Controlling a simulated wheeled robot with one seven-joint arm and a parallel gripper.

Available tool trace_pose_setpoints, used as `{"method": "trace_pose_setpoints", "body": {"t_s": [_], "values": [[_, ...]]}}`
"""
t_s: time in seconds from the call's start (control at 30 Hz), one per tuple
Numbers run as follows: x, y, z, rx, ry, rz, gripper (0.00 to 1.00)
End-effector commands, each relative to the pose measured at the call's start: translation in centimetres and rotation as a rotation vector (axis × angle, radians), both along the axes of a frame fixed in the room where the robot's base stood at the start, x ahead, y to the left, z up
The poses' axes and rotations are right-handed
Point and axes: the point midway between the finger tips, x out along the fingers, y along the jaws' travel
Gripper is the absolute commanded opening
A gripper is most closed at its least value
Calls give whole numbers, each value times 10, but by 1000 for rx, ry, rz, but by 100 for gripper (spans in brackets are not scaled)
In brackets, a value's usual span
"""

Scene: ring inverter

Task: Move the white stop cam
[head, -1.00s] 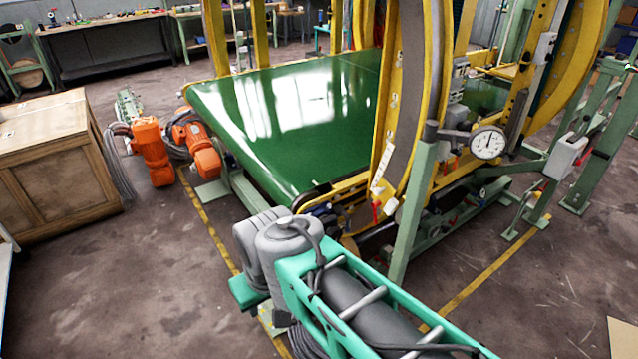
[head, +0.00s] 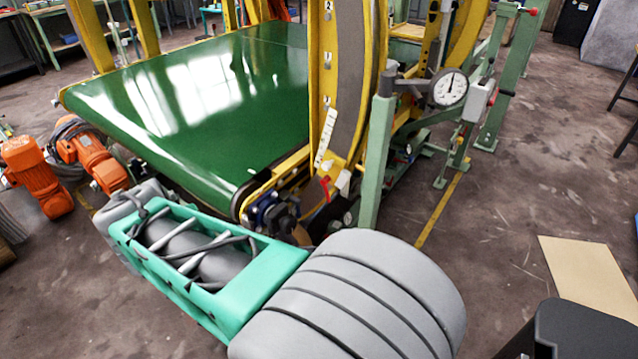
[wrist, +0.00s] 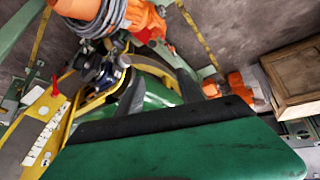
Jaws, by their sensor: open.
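The white stop cam (head: 343,182) is a small white block low on the edge of the yellow ring (head: 349,90), just right of a red piece (head: 325,187). In the wrist view I cannot clearly pick out the white cam; the red piece (wrist: 55,90) shows at the left beside the ring's white scale strip (wrist: 45,137). My gripper (wrist: 158,80) is open, its two dark fingers apart with nothing seen between them but the belt and machine behind. The ring's lower part lies to the left of the gripper. The head view does not show my gripper.
The green belt (head: 200,95) lies behind the ring. A green post with a dial gauge (head: 449,87) stands right of the cam. Orange motors (head: 36,177) are at the left. A wooden crate (wrist: 297,72) shows in the wrist view. The floor at right is mostly clear.

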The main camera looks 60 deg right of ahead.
Motion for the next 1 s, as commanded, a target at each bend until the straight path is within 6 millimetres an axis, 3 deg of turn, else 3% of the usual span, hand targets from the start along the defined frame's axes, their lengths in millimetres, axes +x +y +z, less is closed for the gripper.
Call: {"method": "trace_pose_setpoints", "body": {"t_s": [0.03, 0.07, 0.1, 0.2, 0.3, 0.4, 0.5, 1.0], "values": [[5, -59, -54, -81, -59, -177, 44], [4, -94, -62, -141, -101, -280, 44], [-2, -140, -70, -231, -157, -411, 44], [-38, -236, -79, -480, -267, -678, 44], [-80, -293, -74, -713, -334, -844, 44], [-108, -319, -63, -877, -367, -919, 44], [-121, -329, -53, -954, -378, -946, 44], [-138, -402, -47, -963, -376, -949, 44]]}}
